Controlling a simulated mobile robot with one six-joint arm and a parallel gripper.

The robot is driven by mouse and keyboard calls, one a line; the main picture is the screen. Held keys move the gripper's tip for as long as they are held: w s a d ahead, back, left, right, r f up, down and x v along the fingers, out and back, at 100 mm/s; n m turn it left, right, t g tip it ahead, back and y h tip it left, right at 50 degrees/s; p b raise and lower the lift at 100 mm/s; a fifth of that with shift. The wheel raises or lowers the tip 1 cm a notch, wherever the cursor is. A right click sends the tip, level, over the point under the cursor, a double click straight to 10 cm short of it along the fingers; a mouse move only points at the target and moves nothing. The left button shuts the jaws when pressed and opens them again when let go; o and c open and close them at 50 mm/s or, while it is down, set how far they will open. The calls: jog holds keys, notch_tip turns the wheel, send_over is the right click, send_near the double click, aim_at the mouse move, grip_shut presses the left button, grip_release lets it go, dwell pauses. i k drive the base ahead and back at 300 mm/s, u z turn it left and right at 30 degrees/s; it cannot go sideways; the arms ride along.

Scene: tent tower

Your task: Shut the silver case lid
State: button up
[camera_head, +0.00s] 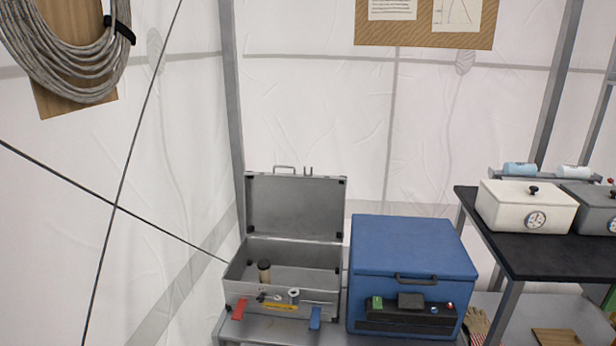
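The silver case (328,262) stands on a grey bench at the lower middle of the head view. Its lid (296,206) is open and stands roughly upright at the back, with a handle on its top edge. A red latch (239,309) and a blue latch (315,318) are at the front. My gripper is not in view.
A blue box (411,245) with a dark handle stands close to the case's right side. Farther right, a black-topped table (531,252) holds a white box (525,205) and a grey one. Dark lines cross the tent wall at left; coiled cable (70,75) hangs above.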

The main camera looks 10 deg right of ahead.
aim_at(310, 207)
jog(key=u, duration=0.1)
jog(key=i, duration=0.6)
jog(key=z, duration=0.1)
jog(key=k, duration=0.5)
jog(key=u, duration=1.3)
jog(key=i, duration=0.35)
jog(key=z, duration=0.3)
